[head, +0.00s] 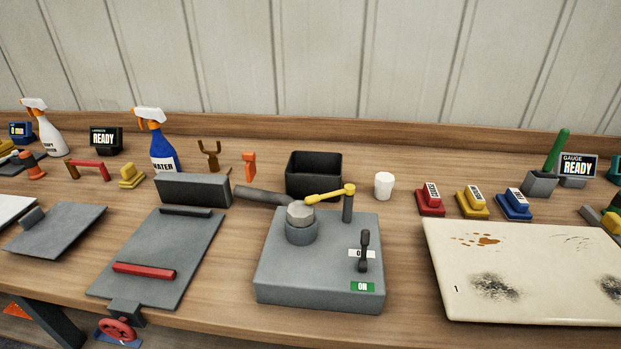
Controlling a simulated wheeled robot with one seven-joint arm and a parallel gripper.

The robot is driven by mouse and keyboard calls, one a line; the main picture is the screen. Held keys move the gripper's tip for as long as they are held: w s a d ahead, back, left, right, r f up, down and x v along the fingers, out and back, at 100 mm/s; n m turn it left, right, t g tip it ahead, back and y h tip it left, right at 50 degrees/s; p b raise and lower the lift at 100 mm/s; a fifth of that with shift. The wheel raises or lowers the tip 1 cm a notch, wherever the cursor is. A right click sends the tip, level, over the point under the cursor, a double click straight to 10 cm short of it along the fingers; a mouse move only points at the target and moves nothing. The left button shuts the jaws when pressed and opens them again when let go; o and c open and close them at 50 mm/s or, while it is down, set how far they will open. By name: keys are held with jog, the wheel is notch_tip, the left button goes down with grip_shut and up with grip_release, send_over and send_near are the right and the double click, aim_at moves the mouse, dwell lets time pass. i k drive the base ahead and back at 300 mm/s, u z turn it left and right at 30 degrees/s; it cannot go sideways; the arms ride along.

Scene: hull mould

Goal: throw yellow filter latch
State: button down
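The yellow filter latch (328,195) is a thin bar on the grey box (290,270) at the middle of the bench. Its right end sits at the top of a dark upright post (347,208). Its left end reaches to the pale faceted cap (300,213) on a round grey housing (302,233); I cannot tell whether it touches the cap. A dark pipe (262,196) runs left from behind the cap. My gripper is not in view.
A black lever (364,252) stands on the box's right side, above a green label (363,287). A black bin (314,175) and white cup (383,185) stand behind. A stained cream panel (530,275) lies right, a grey plate (160,260) with red bar left.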

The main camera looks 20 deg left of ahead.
aim_at(348, 189)
jog(key=u, duration=0.05)
jog(key=k, duration=1.1)
jog(key=u, duration=0.4)
jog(key=i, duration=1)
jog(key=z, duration=0.05)
